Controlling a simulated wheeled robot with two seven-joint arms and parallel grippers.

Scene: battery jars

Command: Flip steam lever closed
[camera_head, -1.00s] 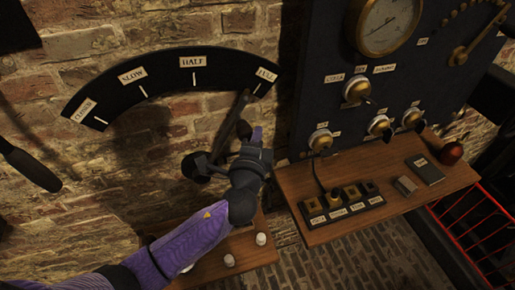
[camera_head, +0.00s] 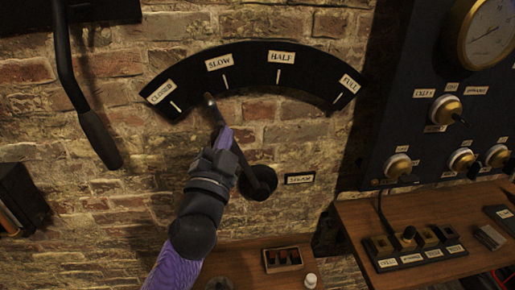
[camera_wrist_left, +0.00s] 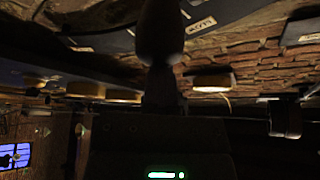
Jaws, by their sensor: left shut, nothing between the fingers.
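The steam lever (camera_head: 211,105) is a dark arm turning on a round black pivot (camera_head: 262,183) on the brick wall. Its tip points between the CLOSED and SLOW marks of the black arc scale (camera_head: 240,67), a little nearer SLOW. My left gripper (camera_head: 223,140) is shut with nothing between its fingers. It lies against or just in front of the lever's middle, hiding part of it; exact contact is hidden. In the left wrist view a dark rounded handle-like shape (camera_wrist_left: 160,40) stands close to the camera. My right gripper is not in view.
A STEAM plate (camera_head: 300,179) is right of the pivot. Another dark lever (camera_head: 98,135) hangs at upper left. A blue panel (camera_head: 405,110) with gauge and knobs stands right, above a wooden shelf (camera_head: 350,225).

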